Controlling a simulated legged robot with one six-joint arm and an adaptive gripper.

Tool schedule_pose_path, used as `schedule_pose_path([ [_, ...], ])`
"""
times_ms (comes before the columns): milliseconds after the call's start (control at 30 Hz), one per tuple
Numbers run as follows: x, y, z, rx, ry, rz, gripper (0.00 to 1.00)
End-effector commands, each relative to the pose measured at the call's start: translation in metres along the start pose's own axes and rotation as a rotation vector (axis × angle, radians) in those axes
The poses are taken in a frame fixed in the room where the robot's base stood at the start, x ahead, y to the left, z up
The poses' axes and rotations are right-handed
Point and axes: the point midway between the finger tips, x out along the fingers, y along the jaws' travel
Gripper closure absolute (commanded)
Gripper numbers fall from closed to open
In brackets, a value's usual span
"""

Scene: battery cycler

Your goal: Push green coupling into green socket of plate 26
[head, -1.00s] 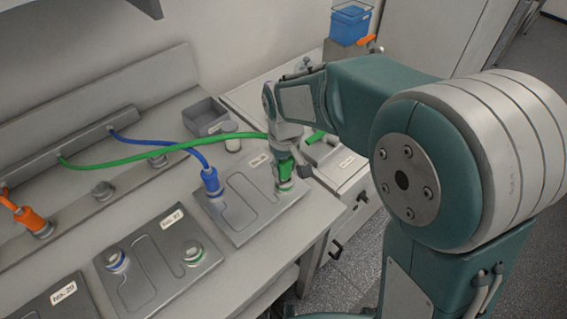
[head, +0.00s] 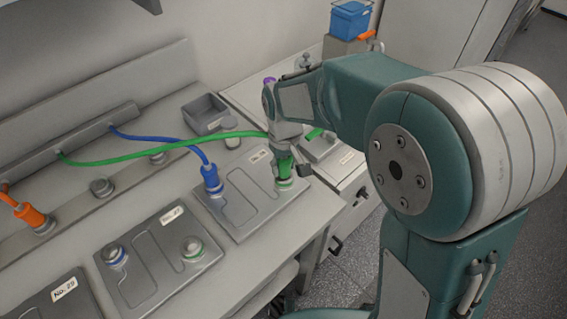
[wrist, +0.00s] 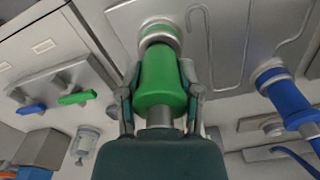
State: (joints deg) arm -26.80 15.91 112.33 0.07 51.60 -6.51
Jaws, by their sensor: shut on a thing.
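My gripper (head: 289,164) is shut on the green coupling (head: 284,166). The coupling also shows in the wrist view (wrist: 162,85), between the two fingers. Its front end meets the metal ring of the green socket (head: 284,184) on the far plate (head: 235,219); how deep it sits I cannot tell. The socket's ring shows in the wrist view (wrist: 158,33). The plate's label (head: 258,155) is too small to read surely. A green hose (head: 150,152) runs from the wall rail to the coupling.
A blue coupling (head: 211,178) stands on the plate's other socket. Plate 27 (head: 160,262) is nearer, with empty blue-ringed and green-ringed sockets. An orange coupling (head: 32,215) stands at the left. A grey bin (head: 208,112) and a blue box (head: 350,20) are behind.

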Motion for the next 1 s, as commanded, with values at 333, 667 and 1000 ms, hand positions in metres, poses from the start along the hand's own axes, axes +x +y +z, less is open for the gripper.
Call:
schedule_pose_path([
  [333, 0.0059, 0.0000, 0.0001, 0.000, -0.001, 0.000, 1.00],
  [667, 0.0100, 0.0000, -0.0001, 0.000, 0.000, 0.000, 1.00],
  [1000, 0.0098, 0.0000, -0.0001, 0.000, 0.000, 0.000, 0.14],
])
